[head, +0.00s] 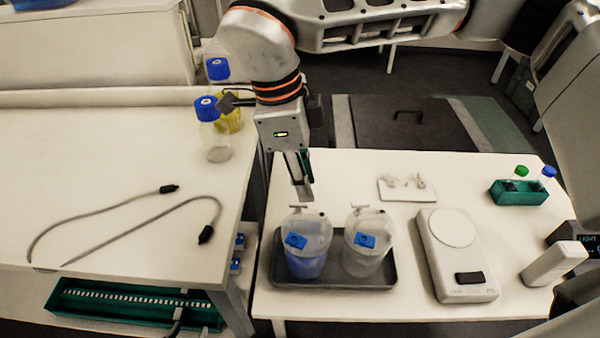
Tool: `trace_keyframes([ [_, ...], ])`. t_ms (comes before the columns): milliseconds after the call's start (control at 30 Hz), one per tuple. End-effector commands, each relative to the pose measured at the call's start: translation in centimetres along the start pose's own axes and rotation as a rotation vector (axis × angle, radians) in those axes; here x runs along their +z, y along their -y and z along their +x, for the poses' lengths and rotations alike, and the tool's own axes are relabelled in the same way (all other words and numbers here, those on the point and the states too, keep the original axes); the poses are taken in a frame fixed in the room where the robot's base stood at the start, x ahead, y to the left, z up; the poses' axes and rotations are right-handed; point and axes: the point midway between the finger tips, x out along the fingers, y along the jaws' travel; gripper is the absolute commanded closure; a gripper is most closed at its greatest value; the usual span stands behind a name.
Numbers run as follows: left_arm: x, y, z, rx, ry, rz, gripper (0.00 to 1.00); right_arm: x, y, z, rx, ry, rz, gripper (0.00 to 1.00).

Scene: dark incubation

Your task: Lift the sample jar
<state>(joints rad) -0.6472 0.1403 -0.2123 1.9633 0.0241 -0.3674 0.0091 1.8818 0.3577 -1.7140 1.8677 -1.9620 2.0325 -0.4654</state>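Two clear lidded jars with blue labels stand upright side by side on a dark tray (335,286). The left jar (306,262) has blue contents, and the right jar (366,262) looks pale inside. Nothing visible tells which one is the sample jar. My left gripper (304,190) points down just above the left jar's lid, seemingly apart from it. Its fingers overlap in this view, so their opening is unclear, and nothing shows held.
A white scale (458,262) stands right of the tray. Behind are a small white plate (406,190) and a green rack (517,193). Blue-capped bottles (217,142) and cables (125,208) are on the left bench. A white block (553,264) lies at right.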

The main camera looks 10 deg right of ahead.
Motion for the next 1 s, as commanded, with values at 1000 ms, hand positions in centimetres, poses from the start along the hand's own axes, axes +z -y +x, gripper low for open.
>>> trace_keyframes([
  [1000,3.1,0.6,2.5,-0.019,0.007,0.033,0.60,0.1,-0.1,9.5,0.004,0.002,-0.002,0.97],
])
